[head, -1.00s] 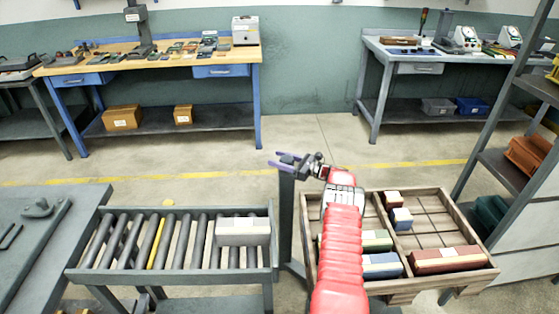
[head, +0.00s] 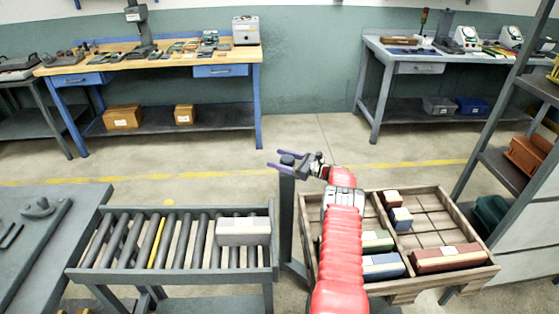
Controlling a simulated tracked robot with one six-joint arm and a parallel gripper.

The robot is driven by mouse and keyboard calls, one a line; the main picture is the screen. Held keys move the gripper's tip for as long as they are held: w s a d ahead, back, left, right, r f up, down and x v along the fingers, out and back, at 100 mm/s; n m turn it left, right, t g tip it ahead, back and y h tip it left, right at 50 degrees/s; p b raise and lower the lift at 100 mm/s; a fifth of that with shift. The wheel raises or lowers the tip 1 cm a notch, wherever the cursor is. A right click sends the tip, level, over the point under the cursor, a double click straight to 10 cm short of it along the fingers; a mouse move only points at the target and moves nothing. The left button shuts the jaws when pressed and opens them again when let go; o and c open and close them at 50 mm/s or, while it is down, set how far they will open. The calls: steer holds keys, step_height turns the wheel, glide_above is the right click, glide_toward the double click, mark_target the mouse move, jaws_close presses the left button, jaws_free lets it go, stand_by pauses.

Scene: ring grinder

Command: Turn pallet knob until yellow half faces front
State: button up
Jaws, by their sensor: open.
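A dark knob (head: 288,160) sits on top of an upright grey post (head: 286,215) between the roller conveyor and the wooden pallet. The fingers are open, one on the far side and one on the near side of the knob. Whether they touch it I cannot tell. No yellow half can be made out on the knob; it is small and partly hidden by the fingers.
The wooden pallet (head: 489,270) holds several coloured boxes, right of the post and partly behind my arm. The roller conveyor (head: 90,271) at left carries a grey box (head: 243,232). A grey shelf rack (head: 497,160) stands at far right. The floor behind the post is clear.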

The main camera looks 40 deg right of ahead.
steer(key=shift+s+d, duration=0.1)
steer(key=v, duration=1.3)
steer(key=shift+s, duration=0.25)
steer(key=shift+o, duration=0.2)
steer(key=shift+d, duration=0.1)
